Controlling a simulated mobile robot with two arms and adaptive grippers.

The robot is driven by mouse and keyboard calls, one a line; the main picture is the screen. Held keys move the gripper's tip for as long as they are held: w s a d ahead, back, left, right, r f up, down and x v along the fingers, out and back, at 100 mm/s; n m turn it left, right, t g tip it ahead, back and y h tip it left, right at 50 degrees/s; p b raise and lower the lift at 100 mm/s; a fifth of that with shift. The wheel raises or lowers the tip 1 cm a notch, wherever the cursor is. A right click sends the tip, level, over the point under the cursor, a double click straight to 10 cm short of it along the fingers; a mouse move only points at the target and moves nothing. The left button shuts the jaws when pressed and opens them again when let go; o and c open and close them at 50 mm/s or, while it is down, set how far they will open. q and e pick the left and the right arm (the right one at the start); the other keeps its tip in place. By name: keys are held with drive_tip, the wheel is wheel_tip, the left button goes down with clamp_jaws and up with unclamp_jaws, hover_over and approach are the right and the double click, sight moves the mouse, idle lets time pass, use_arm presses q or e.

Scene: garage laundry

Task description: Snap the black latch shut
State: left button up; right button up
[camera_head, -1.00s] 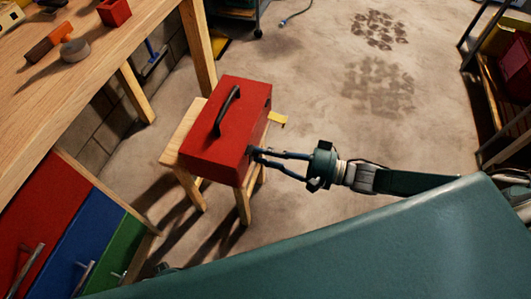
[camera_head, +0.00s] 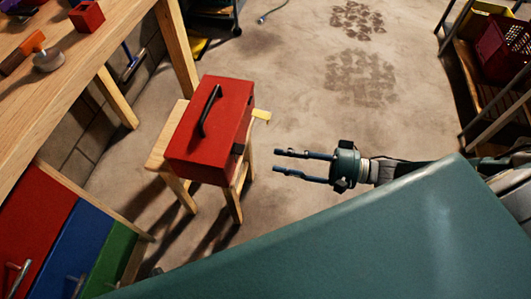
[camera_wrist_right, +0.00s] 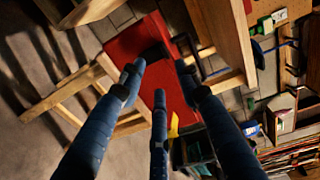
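A red toolbox (camera_head: 212,130) with a black handle (camera_head: 209,110) stands on a small wooden stool (camera_head: 160,150). The black latch (camera_head: 238,149) is a small dark patch on the toolbox's right-hand side, near the lid seam; it seems to lie close to the wall, but I cannot tell whether it is fastened. In the wrist view the latch (camera_wrist_right: 155,52) shows on the red side, beyond the fingers. My right gripper (camera_head: 276,161) is open and empty, to the right of the toolbox and apart from it, fingers pointing at it. My left gripper is not in view.
A wooden workbench (camera_head: 90,60) and coloured drawers (camera_head: 70,235) stand at the left. A rack with a red basket (camera_head: 503,50) is at the right. The floor behind my gripper is clear.

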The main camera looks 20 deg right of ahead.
drive_tip(key=shift+v, duration=1.5)
